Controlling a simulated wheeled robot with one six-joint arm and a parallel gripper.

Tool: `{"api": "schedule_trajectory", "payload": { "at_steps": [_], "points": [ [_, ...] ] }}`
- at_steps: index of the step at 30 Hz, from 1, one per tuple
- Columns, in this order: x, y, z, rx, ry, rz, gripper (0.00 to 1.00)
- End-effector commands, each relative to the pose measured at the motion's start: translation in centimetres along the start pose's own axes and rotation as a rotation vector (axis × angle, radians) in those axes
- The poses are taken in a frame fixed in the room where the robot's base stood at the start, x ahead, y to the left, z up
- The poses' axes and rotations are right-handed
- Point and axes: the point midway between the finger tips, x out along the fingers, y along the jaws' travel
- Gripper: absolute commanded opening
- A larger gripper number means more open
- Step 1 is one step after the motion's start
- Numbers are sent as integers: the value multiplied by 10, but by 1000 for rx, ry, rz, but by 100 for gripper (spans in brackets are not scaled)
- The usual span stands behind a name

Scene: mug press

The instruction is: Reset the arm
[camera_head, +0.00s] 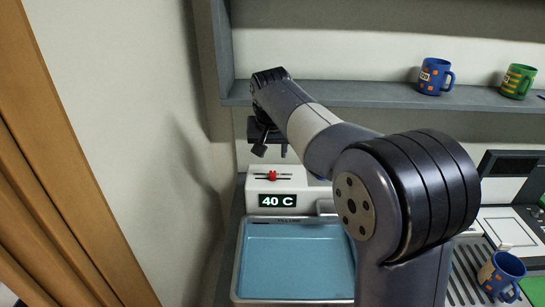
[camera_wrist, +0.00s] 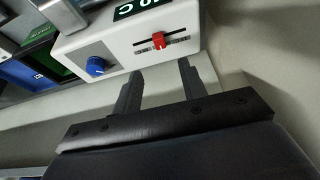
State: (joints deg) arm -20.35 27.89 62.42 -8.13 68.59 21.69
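My gripper (camera_head: 271,150) hangs above the white control box (camera_head: 276,184) in the head view, its two fingers apart. In the wrist view my gripper (camera_wrist: 160,70) shows the same two spread fingers with nothing between them. My arm reaches from the lower right of the head view up and back to the wall side. The box has a red slider (camera_head: 272,176) on top and a display (camera_head: 277,200) reading "40 C". The slider also shows in the wrist view (camera_wrist: 158,40), beside a blue knob (camera_wrist: 96,65). The fingertips appear close to the box but not on the slider.
A basin (camera_head: 297,258) of blue water lies below the box. A blue mug (camera_head: 434,76) and a green mug (camera_head: 517,81) stand on the shelf (camera_head: 330,93). Another blue mug (camera_head: 500,274) stands lower right, near a black and white machine (camera_head: 508,190). A wall is close at left.

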Motion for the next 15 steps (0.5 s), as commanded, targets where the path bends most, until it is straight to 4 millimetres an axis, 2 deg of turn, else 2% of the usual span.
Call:
{"api": "schedule_trajectory", "payload": {
  "at_steps": [10, 15],
  "points": [
    [1, 0, 0, 0, -1, 0, 40],
    [16, 0, 0, 0, -4, 2, 40]
  ]
}}
